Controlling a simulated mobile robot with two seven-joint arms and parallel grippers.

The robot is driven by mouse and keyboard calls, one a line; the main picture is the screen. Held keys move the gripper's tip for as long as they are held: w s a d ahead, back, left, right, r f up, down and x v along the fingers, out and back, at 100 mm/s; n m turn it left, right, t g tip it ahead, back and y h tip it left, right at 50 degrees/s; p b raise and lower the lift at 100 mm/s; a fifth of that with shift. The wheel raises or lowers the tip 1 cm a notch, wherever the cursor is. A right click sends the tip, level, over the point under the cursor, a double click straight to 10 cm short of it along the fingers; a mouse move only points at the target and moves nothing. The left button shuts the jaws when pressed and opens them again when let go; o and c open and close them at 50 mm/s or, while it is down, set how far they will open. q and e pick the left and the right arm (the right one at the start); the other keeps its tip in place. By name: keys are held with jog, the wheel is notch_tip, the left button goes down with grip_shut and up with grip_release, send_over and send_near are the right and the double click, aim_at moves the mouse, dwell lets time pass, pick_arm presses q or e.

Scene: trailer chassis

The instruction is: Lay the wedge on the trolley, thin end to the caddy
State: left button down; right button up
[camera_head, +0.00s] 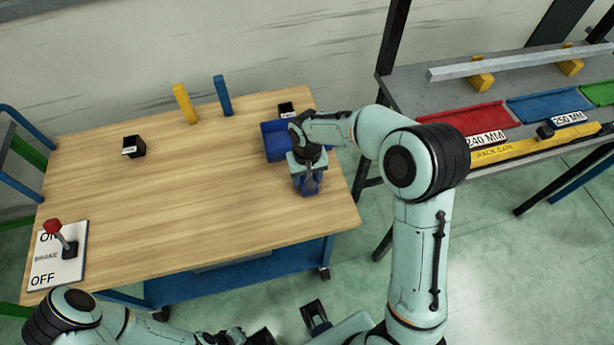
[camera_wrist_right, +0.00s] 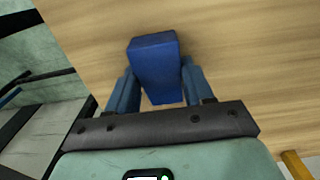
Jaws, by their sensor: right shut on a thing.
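My right gripper (camera_head: 309,184) is shut on a blue block, the wedge (camera_wrist_right: 155,72), over the right part of the wood-topped trolley (camera_head: 220,190). In the right wrist view the wedge sits between both fingers with the wood top beyond it. In the head view it is mostly hidden by the gripper. I cannot tell whether it touches the top or which end is thin. A blue open box (camera_head: 275,140), which looks like the caddy, stands just behind the gripper, partly covered by my right arm. My left gripper (camera_head: 262,337) is low at the bottom edge; its jaws are unclear.
A yellow post (camera_head: 185,104) and a blue post (camera_head: 222,95) stand at the back edge. Small black boxes (camera_head: 133,146) (camera_head: 286,109) and a red-knobbed brake lever (camera_head: 62,238) are on the trolley. A rack with coloured trays (camera_head: 465,119) stands right. The trolley's middle is clear.

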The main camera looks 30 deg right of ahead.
jog(key=shift+f, duration=0.15)
jog(key=o, duration=1.1)
jog(key=shift+r, duration=0.45)
notch_tip(320, 180, up, 12)
jog(key=shift+f+p, duration=0.25)
jog(key=shift+p, duration=0.35)
